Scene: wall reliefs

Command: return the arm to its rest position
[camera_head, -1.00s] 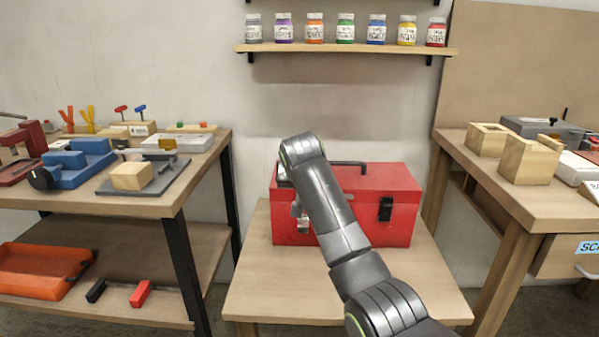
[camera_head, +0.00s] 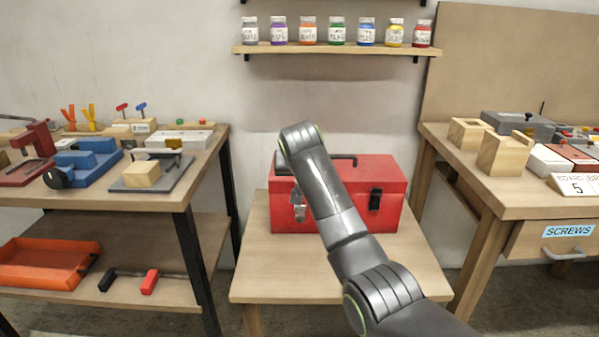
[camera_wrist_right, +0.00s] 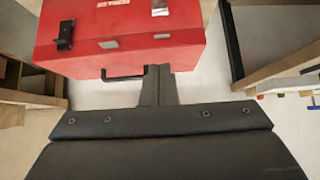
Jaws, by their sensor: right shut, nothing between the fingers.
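My right arm (camera_head: 335,205) comes in from the lower right in the head view, rises in front of the toolbox and bends at a joint near the toolbox's top left. Its gripper does not show in that view. In the right wrist view my right gripper (camera_wrist_right: 158,84) has its fingers together, with nothing between them. The red toolbox (camera_head: 385,190) stands closed on a low wooden table, partly hidden by my arm. It also shows at the top of the right wrist view (camera_wrist_right: 120,40), with its black handle near my fingertips; I cannot tell the gap. My left gripper is not in view.
A left bench (camera_head: 110,198) holds several clamps and blocks, with an orange tray (camera_head: 45,262) on its lower shelf. A right bench (camera_head: 510,205) carries wooden blocks and has a drawer labelled SCREWS (camera_head: 568,231). A wall shelf (camera_head: 335,50) holds several paint jars.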

